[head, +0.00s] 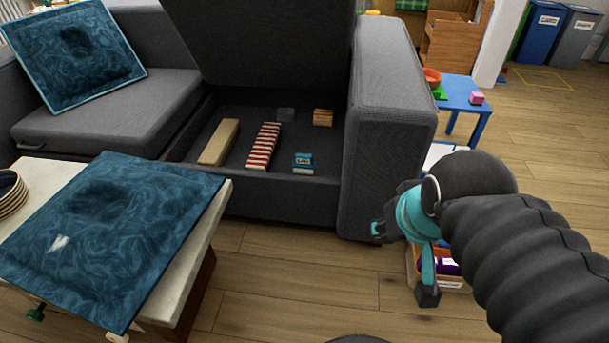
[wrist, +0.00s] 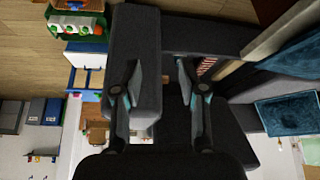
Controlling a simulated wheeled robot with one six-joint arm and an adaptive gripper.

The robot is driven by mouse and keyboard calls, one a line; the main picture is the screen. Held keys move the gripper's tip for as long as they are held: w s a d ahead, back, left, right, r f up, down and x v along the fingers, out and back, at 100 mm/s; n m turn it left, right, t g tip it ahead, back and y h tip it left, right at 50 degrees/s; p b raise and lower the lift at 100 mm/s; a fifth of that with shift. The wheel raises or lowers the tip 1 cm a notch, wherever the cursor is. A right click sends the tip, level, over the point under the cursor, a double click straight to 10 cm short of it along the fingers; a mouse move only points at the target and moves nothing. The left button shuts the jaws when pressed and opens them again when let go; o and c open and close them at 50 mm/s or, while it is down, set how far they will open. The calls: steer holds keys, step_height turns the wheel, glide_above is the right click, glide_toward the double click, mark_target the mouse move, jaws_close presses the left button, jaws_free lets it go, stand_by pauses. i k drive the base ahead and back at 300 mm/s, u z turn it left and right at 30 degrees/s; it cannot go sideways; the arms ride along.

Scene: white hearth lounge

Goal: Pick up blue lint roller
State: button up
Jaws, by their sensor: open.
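I cannot make out a clear blue lint roller in either view. My gripper (head: 403,262) is open and empty at the right of the head view, in front of the near end of the sofa's arm. In the wrist view its two fingers (wrist: 159,68) stand wide apart with nothing held between them. In the open storage space under the sofa seat (head: 232,150) lies a small blue and white item with lettering (head: 303,159), too small to identify. My gripper is well to the right of it and outside that space.
The sofa arm (head: 390,70) stands between my gripper and the storage space. A red-striped stack (head: 263,147) and a beige block (head: 219,142) lie inside. A low table (head: 205,235) with a blue cushion (head: 110,225) is at left. A wooden crate (head: 455,285) sits behind my gripper.

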mark_target(303, 164)
steer(key=u, duration=0.25)
steer(key=i, duration=1.1)
